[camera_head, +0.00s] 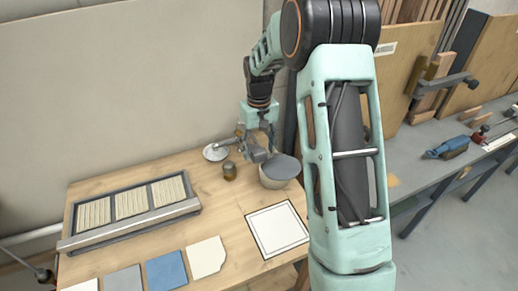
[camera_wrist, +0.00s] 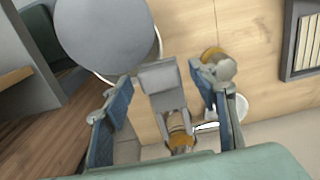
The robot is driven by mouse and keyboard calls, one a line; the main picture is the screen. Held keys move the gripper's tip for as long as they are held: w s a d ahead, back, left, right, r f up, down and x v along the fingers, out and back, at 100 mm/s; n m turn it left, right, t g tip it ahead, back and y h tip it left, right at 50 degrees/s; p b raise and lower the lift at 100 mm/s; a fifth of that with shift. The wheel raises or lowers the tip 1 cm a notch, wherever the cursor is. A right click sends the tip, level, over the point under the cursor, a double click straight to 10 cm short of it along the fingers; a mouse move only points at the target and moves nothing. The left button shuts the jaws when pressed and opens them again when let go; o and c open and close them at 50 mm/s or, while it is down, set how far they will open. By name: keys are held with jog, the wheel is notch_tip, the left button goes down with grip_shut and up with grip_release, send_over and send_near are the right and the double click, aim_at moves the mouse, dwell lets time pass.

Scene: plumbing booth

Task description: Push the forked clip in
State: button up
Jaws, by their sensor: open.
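The grey forked clip (camera_wrist: 162,84) has a blocky body and two prongs, and lies between my fingers in the wrist view. Its prongs point down the picture towards a brass-coloured fitting (camera_wrist: 180,131). I cannot tell how deep the prongs sit around it. My gripper (camera_wrist: 161,76) is open, with a blue-padded finger on each side of the clip and small gaps visible. In the head view my gripper (camera_head: 260,145) hangs low over the back of the wooden table, with the grey clip (camera_head: 257,155) at its fingertips. The fitting is mostly hidden there.
A bowl with a grey round top (camera_head: 282,167) stands close right of my gripper. A small brownish jar (camera_head: 229,172) and a white dish (camera_head: 215,152) stand to the left. A slatted tray (camera_head: 130,229), several tiles and a framed white square (camera_head: 277,229) lie nearer. A wall rises behind.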

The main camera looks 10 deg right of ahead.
aim_at(253, 146)
jog(key=shift+c, duration=0.6)
grip_shut()
jog(key=shift+w+a+p, duration=0.2)
jog(key=shift+w+p, duration=0.05)
jog(key=shift+w, duration=0.65)
jog(key=shift+w+a+p, duration=0.15)
jog(key=shift+w+p, duration=0.1)
jog(key=shift+w, duration=0.65)
jog(key=shift+w+a+p, duration=0.2)
jog(key=shift+w+p, duration=0.05)
jog(key=shift+w, duration=0.65)
jog(key=shift+o, duration=0.6)
grip_release()
